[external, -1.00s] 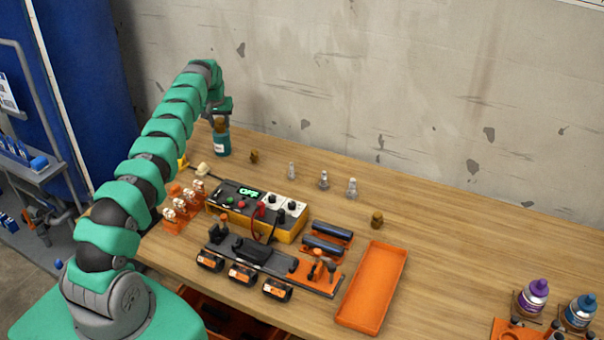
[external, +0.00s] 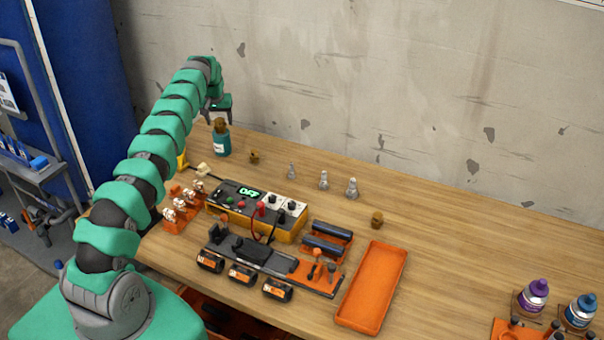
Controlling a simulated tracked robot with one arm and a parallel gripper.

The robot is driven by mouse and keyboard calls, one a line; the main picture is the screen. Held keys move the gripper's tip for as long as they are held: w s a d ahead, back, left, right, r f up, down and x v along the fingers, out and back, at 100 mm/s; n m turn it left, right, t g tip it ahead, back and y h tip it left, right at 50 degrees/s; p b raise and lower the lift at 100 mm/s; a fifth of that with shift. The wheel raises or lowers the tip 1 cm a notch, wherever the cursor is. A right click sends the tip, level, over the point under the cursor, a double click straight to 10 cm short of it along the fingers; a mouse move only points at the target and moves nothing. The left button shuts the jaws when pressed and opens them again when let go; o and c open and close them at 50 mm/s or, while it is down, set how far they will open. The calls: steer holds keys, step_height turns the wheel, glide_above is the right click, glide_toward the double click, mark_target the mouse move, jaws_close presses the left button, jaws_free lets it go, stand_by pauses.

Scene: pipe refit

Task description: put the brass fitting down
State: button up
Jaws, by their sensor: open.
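A brass fitting (external: 221,125) sits at the mouth of a teal container (external: 222,146) with a white label, at the back left of the bench. I cannot tell whether it rests on the rim or partly inside. My gripper (external: 217,114) is open and empty just above this fitting, with a small gap seeming to show between them. A second brass fitting (external: 255,157) stands on the wood right of the container. A third brass fitting (external: 377,219) stands further right, behind the orange tray.
Several silver fittings (external: 323,180) stand in a row near the wall. A yellow-and-black power box (external: 250,213) with an "OFF" display is in front of the container. An empty orange tray (external: 371,287) lies at the front. The bench's right middle is clear; bottles (external: 533,295) stand far right.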

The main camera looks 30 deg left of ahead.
steer(key=v, duration=1)
steer(key=shift+r+b, duration=0.35)
steer(key=shift+b, duration=0.1)
steer(key=shift+s, duration=0.1)
steer(key=s+d+r+m+t, duration=0.15)
steer(key=d+r, duration=0.35)
steer(key=r, duration=0.5)
steer(key=s+d+r+t, duration=0.2)
steer(key=d+r+t, duration=0.15)
steer(key=r, duration=0.75)
steer(key=s+d+r+m+t, duration=0.15)
steer(key=d+r, duration=0.35)
steer(key=r, duration=0.5)
steer(key=s+d+r+m+t, duration=0.1)
steer(key=s+d+r+t, duration=0.2)
steer(key=s+r, duration=0.8)
steer(key=s+d+r+m+t+h, duration=0.1)
steer(key=s+d+r+t, duration=0.2)
steer(key=s+d+r, duration=0.5)
steer(key=r+v, duration=0.1)
steer(key=v, duration=0.6)
steer(key=shift+r, duration=0.35)
steer(key=shift+f, duration=0.1)
step_height(320, 180, down, 4)
steer(key=b, duration=0.4)
steer(key=shift+f+b, duration=0.2)
steer(key=shift+b, duration=0.1)
